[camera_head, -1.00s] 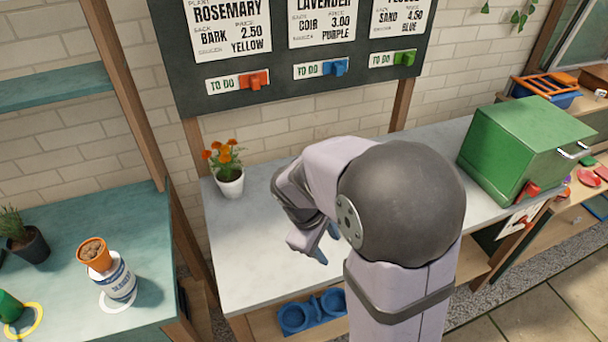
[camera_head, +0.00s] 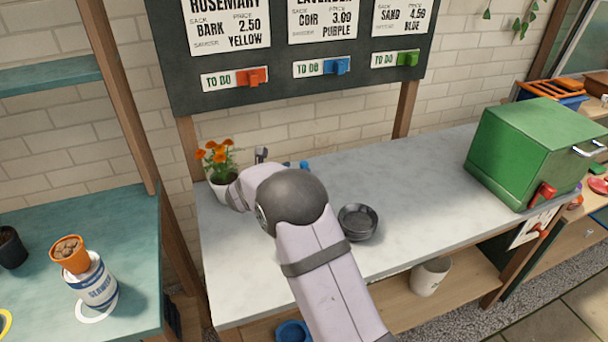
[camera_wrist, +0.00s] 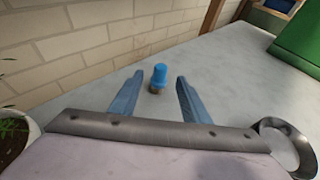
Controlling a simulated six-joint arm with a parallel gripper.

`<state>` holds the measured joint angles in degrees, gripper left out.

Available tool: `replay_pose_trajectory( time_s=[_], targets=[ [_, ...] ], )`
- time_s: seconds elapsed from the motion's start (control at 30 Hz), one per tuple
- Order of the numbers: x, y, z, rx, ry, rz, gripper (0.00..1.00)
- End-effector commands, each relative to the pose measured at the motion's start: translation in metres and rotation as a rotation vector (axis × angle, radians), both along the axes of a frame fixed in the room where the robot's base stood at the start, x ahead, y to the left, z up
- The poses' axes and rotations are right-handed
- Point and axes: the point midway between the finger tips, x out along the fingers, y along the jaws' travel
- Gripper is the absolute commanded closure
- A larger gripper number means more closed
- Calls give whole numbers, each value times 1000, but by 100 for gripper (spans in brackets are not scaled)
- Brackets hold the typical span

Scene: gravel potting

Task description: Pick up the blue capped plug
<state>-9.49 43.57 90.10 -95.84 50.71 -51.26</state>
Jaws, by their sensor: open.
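The blue capped plug (camera_wrist: 159,73) stands upright on the grey bench top in the wrist view, with a short darker base under its blue cap. In the head view only a bit of blue (camera_head: 304,165) shows past my arm, and I cannot tell there whether it is the plug or a fingertip. My gripper (camera_wrist: 155,84) is open and empty in the wrist view. Its two blue fingers point toward the plug, which lies between and slightly beyond the tips, apart from both.
A white pot with orange flowers (camera_head: 221,185) stands left of my gripper. Dark stacked dishes (camera_head: 358,222) sit to the right. A green box (camera_head: 525,150) stands at the bench's right end. The brick wall (camera_head: 330,125) rises close behind. The middle of the bench top (camera_head: 425,185) is clear.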

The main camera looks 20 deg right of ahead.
Motion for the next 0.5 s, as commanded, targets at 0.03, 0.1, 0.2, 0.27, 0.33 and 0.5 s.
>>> replay_pose_trajectory(
  time_s=[0.03,0.1,0.2,0.27,0.33,0.5],
  targets=[
    [2,-3,-1,1,1,-2,57],
    [6,-8,-4,2,1,-4,57],
    [10,-12,-6,2,1,-3,57],
    [11,-13,-7,2,1,-3,57],
    [11,-13,-7,2,0,-2,57],
    [18,-22,-9,3,1,-5,57]
  ],
)
